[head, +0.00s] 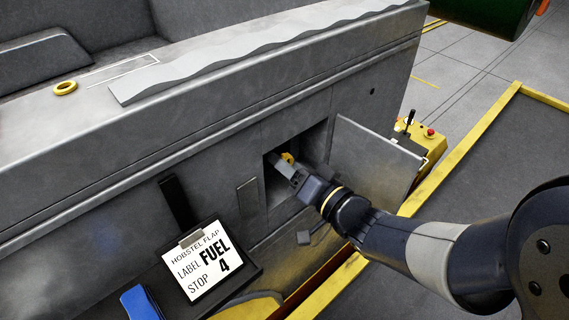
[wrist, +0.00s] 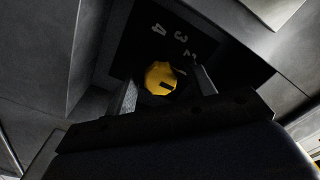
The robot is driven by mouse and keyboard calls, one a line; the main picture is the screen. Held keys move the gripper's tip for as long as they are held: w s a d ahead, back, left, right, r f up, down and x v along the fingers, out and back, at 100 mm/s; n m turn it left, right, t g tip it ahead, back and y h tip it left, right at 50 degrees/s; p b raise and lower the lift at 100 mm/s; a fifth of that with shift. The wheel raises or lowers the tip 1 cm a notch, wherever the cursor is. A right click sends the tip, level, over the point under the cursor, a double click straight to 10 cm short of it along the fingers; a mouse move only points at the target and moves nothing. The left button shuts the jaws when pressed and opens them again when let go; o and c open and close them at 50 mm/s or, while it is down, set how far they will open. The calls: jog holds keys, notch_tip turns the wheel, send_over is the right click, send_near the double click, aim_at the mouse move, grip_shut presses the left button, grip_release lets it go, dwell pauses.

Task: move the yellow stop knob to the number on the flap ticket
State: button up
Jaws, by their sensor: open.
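The ticket (head: 205,262) is a white card under a clip and reads "HOBSTEL FLAP, LABEL FUEL, STOP 4". The yellow stop knob (wrist: 160,78) sits inside an opening in the grey side wall; the head view shows part of it (head: 288,157). A dark plate (wrist: 140,42) behind it carries white digits 4, 3, 2 and 1. The knob's dark mark lies on its right side, roughly toward the 1. My gripper (head: 284,166) reaches into the opening. In the wrist view its open fingers (wrist: 165,90) stand on either side of the knob; I cannot tell whether they touch it.
The grey flap (head: 375,160) stands open at the right of the opening. A yellow control box (head: 422,137) with a red button and lever is beyond it. A yellow ring (head: 65,88) lies on the ledge. A blue object (head: 140,303) is left of the ticket.

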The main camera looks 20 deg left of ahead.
jog(key=shift+w+a, duration=0.3)
jog(key=shift+a, duration=0.25)
jog(key=shift+c, duration=0.5)
jog(key=c, duration=0.9)
